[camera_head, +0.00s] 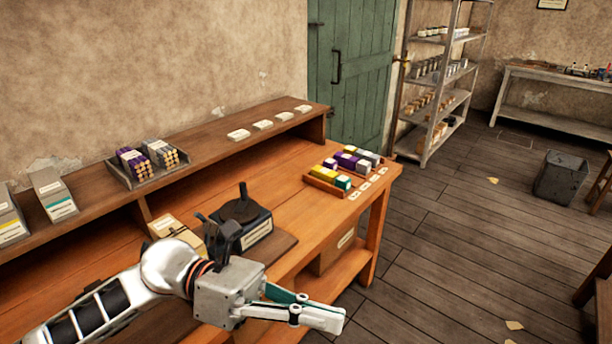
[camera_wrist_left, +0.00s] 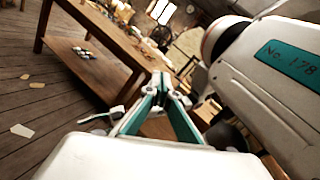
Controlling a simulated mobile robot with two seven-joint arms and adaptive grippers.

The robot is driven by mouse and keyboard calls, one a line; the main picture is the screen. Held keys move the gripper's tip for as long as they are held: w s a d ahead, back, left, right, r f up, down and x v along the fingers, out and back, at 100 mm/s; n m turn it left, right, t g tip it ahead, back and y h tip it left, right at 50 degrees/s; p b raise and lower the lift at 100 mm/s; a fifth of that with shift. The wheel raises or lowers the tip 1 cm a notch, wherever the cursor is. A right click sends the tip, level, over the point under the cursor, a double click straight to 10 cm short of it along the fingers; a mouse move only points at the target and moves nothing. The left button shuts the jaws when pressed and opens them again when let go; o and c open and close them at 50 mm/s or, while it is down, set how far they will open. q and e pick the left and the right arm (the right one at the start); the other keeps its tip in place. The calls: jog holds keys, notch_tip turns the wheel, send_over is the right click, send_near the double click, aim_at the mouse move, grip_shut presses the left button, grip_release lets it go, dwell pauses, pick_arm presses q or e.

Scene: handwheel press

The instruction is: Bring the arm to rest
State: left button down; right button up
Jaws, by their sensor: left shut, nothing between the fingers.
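My left arm comes in from the lower left in the head view. Its left gripper (camera_head: 333,318) is shut and empty, held in front of the wooden workbench (camera_head: 285,215) near its front edge. The left gripper (camera_wrist_left: 160,80) also shows in the left wrist view, with its fingertips together and nothing between them. My right gripper is in neither view. A dark press-like device (camera_head: 243,217) with a white label stands on the bench just behind the left wrist. The arm hides part of it and of the bench front.
A wooden tray (camera_head: 322,187) of coloured blocks sits at the bench's right end. A grey rack (camera_head: 146,178) of bundled sticks and several boxes stand on the raised shelf. A dark bin (camera_head: 561,178) stands on the floor at right. The floor (camera_head: 440,265) right of the bench is mostly clear.

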pick_arm(q)
jog(key=w+a+f+n+t+h, duration=0.1)
jog(key=w+a+f+n+t, duration=0.15)
jog(key=w+n+t, duration=0.7)
jog(key=w+a+f+n+t, duration=0.2)
jog(key=w+a+n+t, duration=0.15)
jog(key=n+t, duration=0.95)
jog(key=w+a+f+n+y, duration=0.3)
jog(key=a+f+n+y, duration=0.35)
jog(key=n, duration=0.65)
jog(key=s+a+f+n+g+y, duration=0.2)
jog(key=s+a+f+n+y, duration=0.1)
jog(key=f, duration=0.7)
jog(key=s+a+f+n+g+y, duration=0.2)
jog(key=s+a+f+n+y, duration=0.1)
jog(key=s+f, duration=0.4)
jog(key=s+a+f+n+g+y, duration=0.2)
jog(key=s+a+f+n, duration=0.3)
jog(key=f, duration=0.9)
jog(key=shift+s+a+n+y, duration=0.15)
jog(key=shift+a+n+y, duration=0.05)
jog(key=shift+n+y, duration=0.65)
